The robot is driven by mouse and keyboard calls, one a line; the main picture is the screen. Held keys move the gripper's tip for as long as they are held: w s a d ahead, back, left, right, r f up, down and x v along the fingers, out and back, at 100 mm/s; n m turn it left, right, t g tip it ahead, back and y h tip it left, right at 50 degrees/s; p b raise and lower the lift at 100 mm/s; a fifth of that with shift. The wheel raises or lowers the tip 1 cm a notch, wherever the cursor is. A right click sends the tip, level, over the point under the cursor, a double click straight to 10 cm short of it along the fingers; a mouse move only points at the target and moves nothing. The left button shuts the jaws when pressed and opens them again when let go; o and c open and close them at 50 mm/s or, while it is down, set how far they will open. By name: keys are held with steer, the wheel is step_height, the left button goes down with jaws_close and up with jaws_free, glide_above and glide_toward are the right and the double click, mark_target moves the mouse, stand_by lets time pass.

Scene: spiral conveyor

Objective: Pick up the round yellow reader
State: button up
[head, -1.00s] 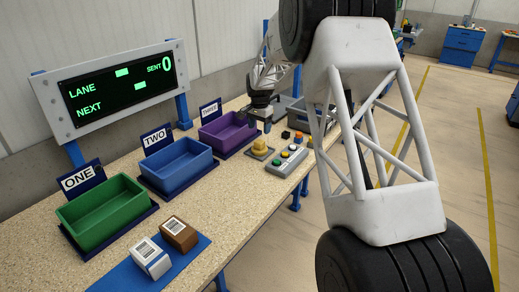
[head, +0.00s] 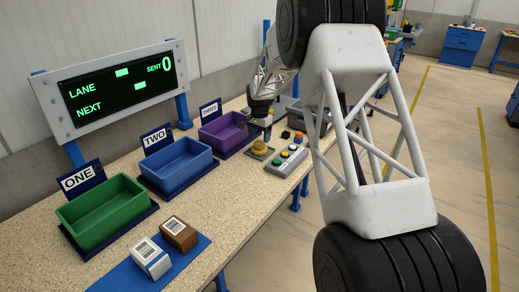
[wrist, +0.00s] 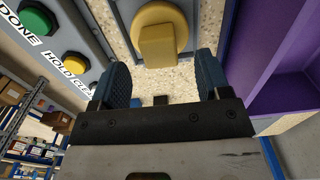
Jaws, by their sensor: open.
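The round yellow reader (head: 259,147) sits on a grey pad on the table, just right of the purple bin. In the wrist view the yellow reader (wrist: 163,35) shows a round base and a raised block on top, at the upper middle. My gripper (head: 260,126) is just above the reader in the head view. In the wrist view my gripper (wrist: 163,78) is open, with its two dark blue fingers apart and nothing between them. The reader lies ahead of the fingertips, roughly centred on the gap.
A button panel (head: 286,161) with several coloured buttons stands close right of the reader. The purple bin (head: 224,150) is close on its left. Blue (head: 177,181) and green (head: 105,235) bins, a white box (head: 151,258) and a brown box (head: 179,233) are nearer.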

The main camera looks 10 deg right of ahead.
mark_target(260, 141)
steer(key=shift+f, duration=1.85)
steer(key=c, duration=1.1)
steer(key=shift+o, duration=0.2)
steer(key=shift+r, duration=0.1)
steer(key=shift+r, duration=4.95)
